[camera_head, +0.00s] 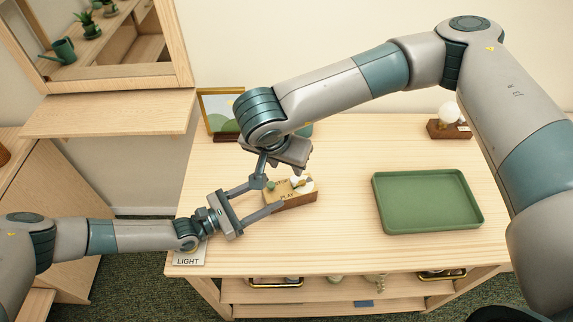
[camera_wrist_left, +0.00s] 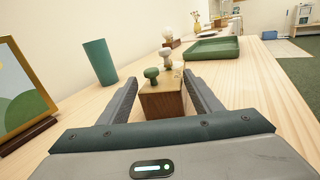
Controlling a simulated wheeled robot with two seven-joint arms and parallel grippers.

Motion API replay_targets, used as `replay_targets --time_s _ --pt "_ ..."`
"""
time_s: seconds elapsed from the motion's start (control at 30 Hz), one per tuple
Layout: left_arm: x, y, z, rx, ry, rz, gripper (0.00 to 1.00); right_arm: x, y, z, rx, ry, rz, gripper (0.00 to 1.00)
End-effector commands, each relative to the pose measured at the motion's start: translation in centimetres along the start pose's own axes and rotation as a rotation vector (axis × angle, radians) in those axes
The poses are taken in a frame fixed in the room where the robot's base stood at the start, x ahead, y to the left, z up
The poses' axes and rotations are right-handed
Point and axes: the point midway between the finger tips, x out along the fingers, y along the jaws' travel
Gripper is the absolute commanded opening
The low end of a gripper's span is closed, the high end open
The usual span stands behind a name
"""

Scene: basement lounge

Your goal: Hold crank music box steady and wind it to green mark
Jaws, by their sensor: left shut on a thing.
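The music box (camera_head: 294,203) is a small brown wooden block on the table, with "PLAY" on its side and a pale round part on top. My left gripper (camera_head: 270,195) is shut on it, one finger on each side. In the left wrist view the box (camera_wrist_left: 162,104) stands upright between the fingers, with a green knob (camera_wrist_left: 151,74) and a pale grey knob (camera_wrist_left: 165,56) on top. My right gripper (camera_head: 288,160) is just above the box, partly hidden by its own wrist; its opening and any contact are unclear. I cannot make out the green mark.
A green tray (camera_head: 428,230) lies on the right of the table. A wooden block with a white bulb (camera_head: 449,112) stands at the back right. A framed picture (camera_head: 216,103) and a green cup (camera_wrist_left: 100,62) stand behind the box. A "LIGHT" plate (camera_head: 188,259) lies at the front left.

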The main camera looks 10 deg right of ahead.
Motion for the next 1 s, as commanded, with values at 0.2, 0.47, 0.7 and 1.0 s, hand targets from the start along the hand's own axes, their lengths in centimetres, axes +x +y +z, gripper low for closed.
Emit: replay_targets --time_s 0.2,0.47,0.7,1.0 --pt "0.0 0.0 -0.1 0.0 0.002 0.0 0.63 0.0 0.0 0.0 0.0 0.0 0.0 0.38" --pt "0.0 0.0 0.0 0.0 0.001 0.0 0.81 0.0 0.0 0.0 0.0 -0.001 0.0 0.38" --pt "-0.5 0.0 -0.1 0.0 0.001 0.0 0.81 0.0 0.0 0.0 0.0 -0.001 0.0 0.38" --pt "-4.0 0.1 -0.1 0.001 0.003 0.001 0.81 0.0 0.0 0.0 0.0 -0.001 0.0 0.38"
